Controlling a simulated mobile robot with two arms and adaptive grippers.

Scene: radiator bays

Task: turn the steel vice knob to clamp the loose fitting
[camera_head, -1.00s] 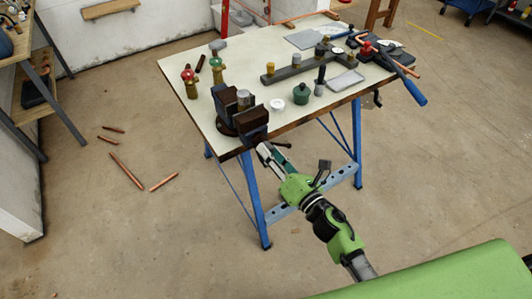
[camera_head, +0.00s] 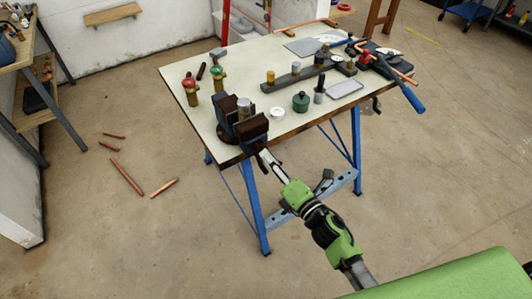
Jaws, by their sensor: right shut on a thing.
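The dark vice (camera_head: 226,121) is mounted at the near left corner of the workbench, with its brownish front jaw (camera_head: 253,128) toward me. A grey metal cylindrical fitting (camera_head: 244,107) stands upright between the jaws; I cannot tell whether both jaws touch it. My right gripper (camera_head: 266,156) reaches up from the lower right to the front of the vice, just below the bench edge. It is shut on the steel vice knob, which is mostly hidden by the fingers. My left gripper is not in view.
The bench top (camera_head: 245,70) also holds brass valves with red and green tops (camera_head: 191,91), a white ring (camera_head: 277,113), a green pot (camera_head: 301,102) and a long dark bar rack (camera_head: 296,78). Blue bench legs (camera_head: 256,205) stand beside my arm. Copper pipes (camera_head: 127,177) lie on the floor.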

